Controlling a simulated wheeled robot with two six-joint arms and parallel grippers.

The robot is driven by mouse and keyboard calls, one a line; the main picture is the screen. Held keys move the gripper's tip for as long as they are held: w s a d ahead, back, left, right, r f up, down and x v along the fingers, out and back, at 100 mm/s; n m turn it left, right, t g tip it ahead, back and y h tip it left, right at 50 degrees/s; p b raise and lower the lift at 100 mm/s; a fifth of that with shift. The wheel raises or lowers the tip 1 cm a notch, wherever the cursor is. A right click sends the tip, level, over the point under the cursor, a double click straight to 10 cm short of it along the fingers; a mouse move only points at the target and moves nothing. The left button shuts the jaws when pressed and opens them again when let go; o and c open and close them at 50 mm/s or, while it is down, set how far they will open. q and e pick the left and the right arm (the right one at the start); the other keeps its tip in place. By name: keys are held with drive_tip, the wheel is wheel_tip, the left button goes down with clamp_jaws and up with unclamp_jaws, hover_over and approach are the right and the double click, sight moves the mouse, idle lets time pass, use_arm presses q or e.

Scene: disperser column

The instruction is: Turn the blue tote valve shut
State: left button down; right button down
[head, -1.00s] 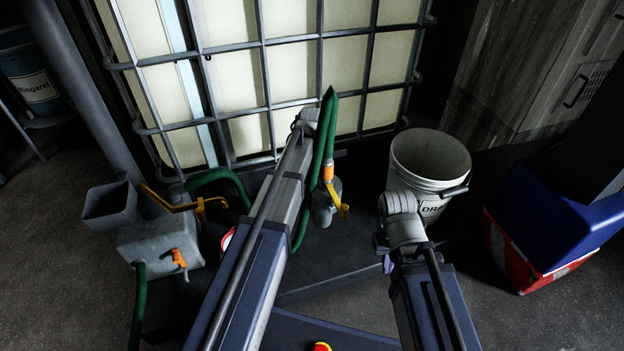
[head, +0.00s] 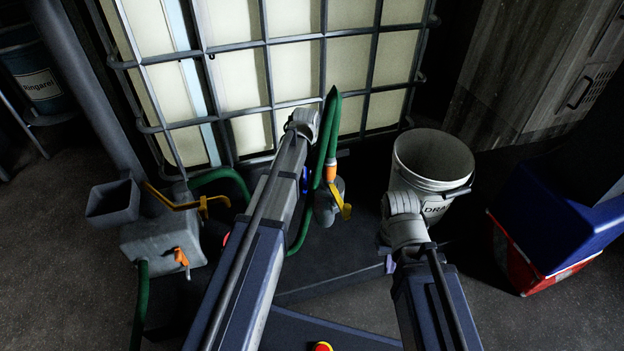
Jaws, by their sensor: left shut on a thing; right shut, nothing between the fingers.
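The caged tote (head: 268,100) with pale panels stands at the back. A green hose (head: 330,130) runs down its front to an orange fitting (head: 331,173) and a grey valve body with a yellow lever (head: 344,205). A small blue patch (head: 305,181) shows between my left arm and this hose; I cannot tell whether it is the blue valve's handle. My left arm reaches up across the tote's foot and hides what lies behind it. My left gripper is hidden behind that arm. My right arm bends in front of the white bucket, and its gripper is out of sight.
A grey box (head: 162,240) with an orange lever (head: 181,258), a yellow bar (head: 172,203) and a green hose stands at the left. The white drain bucket (head: 408,175) stands right of the tote. Blue and red boxes (head: 550,225) lie at the right.

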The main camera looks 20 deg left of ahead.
use_arm(q)
drive_tip(key=w+a+m, duration=0.2)
drive_tip(key=a+m, duration=0.7)
drive_tip(key=m, duration=0.3)
drive_tip(key=shift+w+a+m, duration=0.3)
drive_tip(key=shift+w+m, duration=0.05)
drive_tip(key=shift+m, duration=0.05)
idle(0.4)
drive_tip(key=c, duration=0.6)
unclamp_jaws()
drive_tip(key=shift+c, duration=0.2)
drive_tip(key=shift+r, duration=0.15)
wheel_tip(320, 180, up, 8)
drive_tip(key=p, duration=0.8)
drive_tip(key=shift+f, duration=0.25)
